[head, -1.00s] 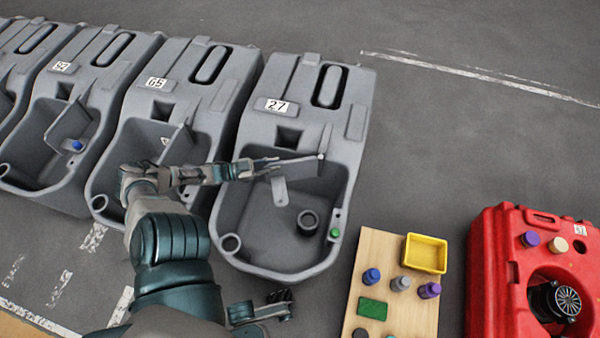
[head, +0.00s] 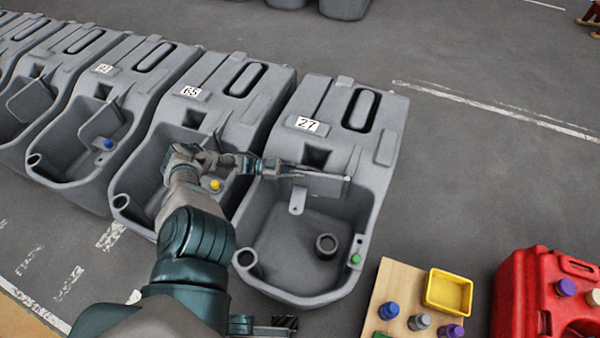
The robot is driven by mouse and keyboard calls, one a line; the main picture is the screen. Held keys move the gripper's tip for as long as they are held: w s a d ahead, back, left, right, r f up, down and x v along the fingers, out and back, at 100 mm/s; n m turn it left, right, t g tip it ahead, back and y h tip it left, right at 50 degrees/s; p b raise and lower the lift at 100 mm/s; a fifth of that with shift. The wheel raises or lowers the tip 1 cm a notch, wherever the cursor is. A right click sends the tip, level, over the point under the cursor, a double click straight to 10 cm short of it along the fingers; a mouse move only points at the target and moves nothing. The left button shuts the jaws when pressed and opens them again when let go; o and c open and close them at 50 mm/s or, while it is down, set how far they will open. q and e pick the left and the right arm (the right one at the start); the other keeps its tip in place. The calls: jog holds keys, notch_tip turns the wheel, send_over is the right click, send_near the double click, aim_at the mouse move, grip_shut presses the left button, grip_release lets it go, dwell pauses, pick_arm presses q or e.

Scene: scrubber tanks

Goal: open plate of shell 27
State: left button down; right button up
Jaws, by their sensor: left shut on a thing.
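Shell 27 (head: 388,204) is a grey open tank with a white "27" label, right of shell 65. Its grey plate (head: 328,187) stands upright across the inside, near the tank's back part, with a small tab (head: 297,203) hanging at its front. My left gripper (head: 292,171) reaches in over the left wall and is shut on the plate at its upper left edge. The fingers hide that part of the plate. My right gripper (head: 284,323) shows in part at the bottom edge, in front of the shell and away from it; its finger state is unclear.
A dark round port (head: 326,246) and a green knob (head: 355,259) are in shell 27. Shell 65 (head: 157,142) stands close on the left. A board (head: 398,283) with knobs and a yellow tray (head: 448,292) lies right, beside a red tank (head: 520,300).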

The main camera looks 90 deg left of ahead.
pick_arm(q)
jog(key=c, duration=1.1)
grip_release()
jog(key=shift+f, duration=0.25)
jog(key=shift+r, duration=0.4)
notch_tip(320, 180, up, 9)
jog(key=shift+a+r, duration=0.1)
